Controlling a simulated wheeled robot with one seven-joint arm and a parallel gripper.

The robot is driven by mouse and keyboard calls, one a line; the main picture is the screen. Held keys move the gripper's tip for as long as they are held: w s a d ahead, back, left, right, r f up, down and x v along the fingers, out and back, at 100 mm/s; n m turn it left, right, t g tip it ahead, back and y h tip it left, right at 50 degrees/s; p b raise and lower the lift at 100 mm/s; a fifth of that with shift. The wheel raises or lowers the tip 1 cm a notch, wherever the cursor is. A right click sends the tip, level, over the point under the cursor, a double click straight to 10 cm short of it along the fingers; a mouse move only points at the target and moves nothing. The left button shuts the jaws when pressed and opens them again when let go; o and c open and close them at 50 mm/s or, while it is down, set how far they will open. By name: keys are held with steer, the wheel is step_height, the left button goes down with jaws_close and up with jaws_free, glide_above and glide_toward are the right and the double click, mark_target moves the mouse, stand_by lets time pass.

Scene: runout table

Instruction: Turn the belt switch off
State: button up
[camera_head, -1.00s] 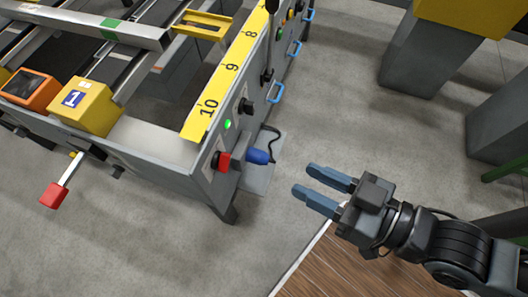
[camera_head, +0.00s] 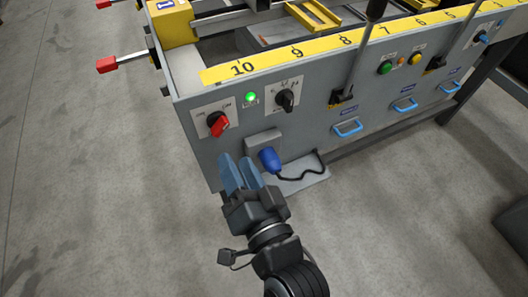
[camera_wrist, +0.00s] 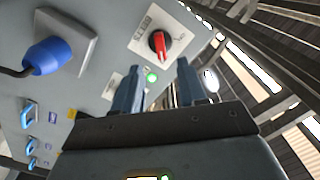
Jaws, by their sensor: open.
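A red rotary switch (camera_head: 218,124) on a white plate sits at the left end of the grey panel. It also shows in the wrist view (camera_wrist: 159,45), ahead of the fingers. A black rotary switch (camera_head: 285,100) sits to its right, with a lit green lamp (camera_head: 251,98) between them. My gripper (camera_head: 236,159) is open and empty, below the red switch in the head view. In the wrist view, its fingers (camera_wrist: 158,72) stand apart from the switch.
A blue plug (camera_head: 269,160) with a black cable sits just right of my fingers. A red-ended lever (camera_head: 107,65) sticks out left of the table. Blue handles (camera_head: 348,128) and a black lever (camera_head: 342,97) lie farther right. The floor at left is clear.

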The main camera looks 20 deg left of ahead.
mark_target(221, 131)
steer(key=shift+x, duration=3.95)
jaws_close()
